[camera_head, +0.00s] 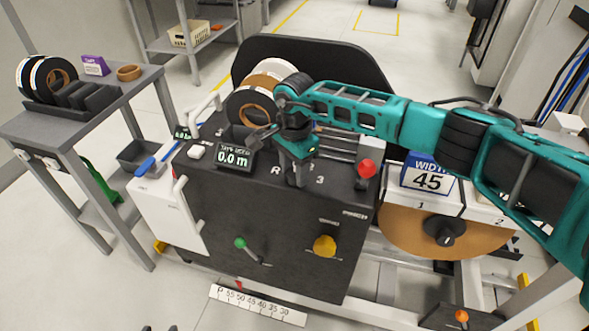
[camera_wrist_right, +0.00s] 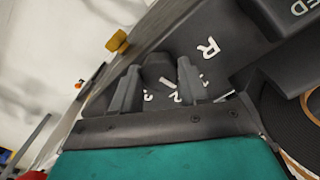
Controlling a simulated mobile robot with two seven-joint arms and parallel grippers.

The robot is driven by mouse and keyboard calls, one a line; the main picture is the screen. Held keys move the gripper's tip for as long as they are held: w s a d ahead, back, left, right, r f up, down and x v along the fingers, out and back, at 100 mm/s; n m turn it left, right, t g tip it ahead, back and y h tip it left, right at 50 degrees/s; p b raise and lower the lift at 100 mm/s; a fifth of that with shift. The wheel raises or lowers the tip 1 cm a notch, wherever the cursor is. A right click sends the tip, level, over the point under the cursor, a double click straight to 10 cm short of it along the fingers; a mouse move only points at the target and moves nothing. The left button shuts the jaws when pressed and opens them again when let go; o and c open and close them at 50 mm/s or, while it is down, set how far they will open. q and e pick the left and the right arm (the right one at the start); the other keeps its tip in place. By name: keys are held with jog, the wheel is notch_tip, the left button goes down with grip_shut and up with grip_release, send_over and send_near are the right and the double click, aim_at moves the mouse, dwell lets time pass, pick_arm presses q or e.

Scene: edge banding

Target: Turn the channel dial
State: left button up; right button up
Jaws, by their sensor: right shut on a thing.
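The channel dial (camera_wrist_right: 158,76) is a dark knob with a white pointer mark, on the machine's dark top panel among white marks such as "R" and "3". My right gripper (camera_head: 297,182) reaches down onto it from above. In the right wrist view its two fingers (camera_wrist_right: 157,86) stand on either side of the knob, shut on it. In the head view the gripper hides most of the dial. Two small dark tips at the bottom edge of the head view may be my left gripper; too little shows to tell its state.
A display (camera_head: 235,158) reading 0.0 m stands left of the dial, and a red ball-topped lever (camera_head: 366,169) to its right. Tape rolls (camera_head: 252,107) sit behind. A "45" width sign (camera_head: 427,178) stands further right. A grey side table (camera_head: 60,125) is at left.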

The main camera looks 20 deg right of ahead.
jog(key=m, duration=0.4)
jog(key=shift+m+b, duration=0.3)
jog(key=shift+b, duration=0.05)
jog(key=m, duration=0.3)
jog(key=shift+m, duration=0.3)
jog(key=m, duration=0.4)
jog(key=shift+m+p, duration=0.4)
jog(key=shift+m, duration=1.7)
jog(key=o, duration=1.1)
jog(key=shift+c, duration=0.2)
jog(key=shift+r, duration=0.15)
notch_tip(320, 180, up, 13)
jog(key=shift+f, duration=0.2)
